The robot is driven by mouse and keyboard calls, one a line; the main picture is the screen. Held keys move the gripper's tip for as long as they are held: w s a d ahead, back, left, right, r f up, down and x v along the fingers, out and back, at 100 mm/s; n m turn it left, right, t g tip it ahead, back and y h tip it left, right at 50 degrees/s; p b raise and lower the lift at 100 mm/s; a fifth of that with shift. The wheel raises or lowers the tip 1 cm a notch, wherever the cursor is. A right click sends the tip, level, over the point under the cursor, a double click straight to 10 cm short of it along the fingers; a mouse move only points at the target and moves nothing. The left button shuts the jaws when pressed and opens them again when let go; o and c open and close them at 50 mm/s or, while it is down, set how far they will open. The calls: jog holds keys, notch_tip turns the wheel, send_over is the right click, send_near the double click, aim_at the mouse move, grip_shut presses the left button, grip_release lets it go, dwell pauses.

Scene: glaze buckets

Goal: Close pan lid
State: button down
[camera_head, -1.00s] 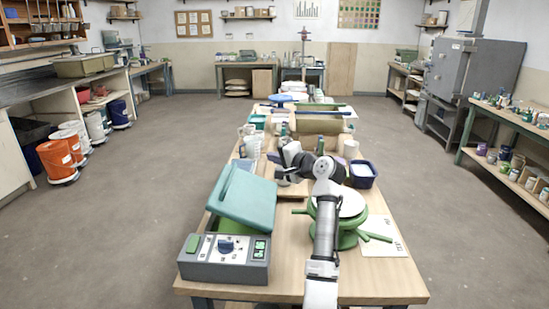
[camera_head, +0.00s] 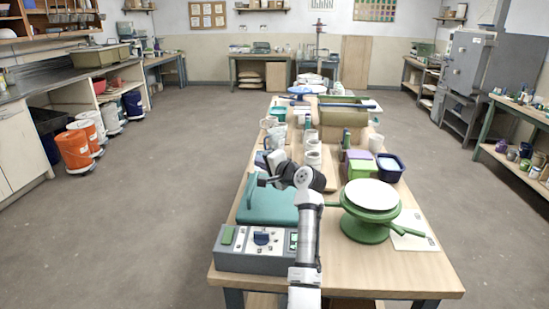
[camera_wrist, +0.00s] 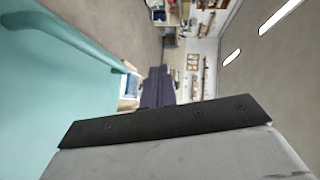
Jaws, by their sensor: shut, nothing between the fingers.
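The pan is a grey electric unit with a control panel (camera_head: 258,250) at the near left of the table. Its teal lid (camera_head: 268,208) lies about flat over the pan in the head view, with no open gap showing. The lid has a bar handle along its left side. My gripper (camera_head: 268,160) is shut and empty, just beyond the far edge of the lid. In the wrist view the teal lid (camera_wrist: 50,95) fills the left side, close beside my gripper (camera_wrist: 157,85). Whether they touch cannot be told.
A green banding wheel with a white top (camera_head: 370,196) stands right of my arm. Behind it are a dark blue tub (camera_head: 388,168), a green box (camera_head: 359,169) and white cups (camera_head: 313,158). The floor on both sides of the table is clear.

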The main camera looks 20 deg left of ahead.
aim_at(252, 186)
jog(key=shift+n+h, duration=0.5)
jog(key=a+f, duration=0.1)
jog(key=f, duration=0.1)
jog(key=s+a+f, duration=0.1)
jog(key=a+f, duration=0.1)
jog(key=shift+a, duration=0.15)
jog(key=shift+s+a+f+n+g+h, duration=0.1)
jog(key=shift+a+f+n+g+h, duration=0.15)
jog(key=shift+f, duration=0.3)
jog(key=shift+s+a+f+n+g+h, duration=0.15)
jog(key=shift+a+f+h, duration=0.2)
jog(key=shift+f, duration=0.2)
jog(key=shift+w, duration=0.1)
jog(key=shift+p, duration=0.3)
jog(key=s+r, duration=0.7)
jog(key=r, duration=0.4)
jog(key=shift+s, duration=0.2)
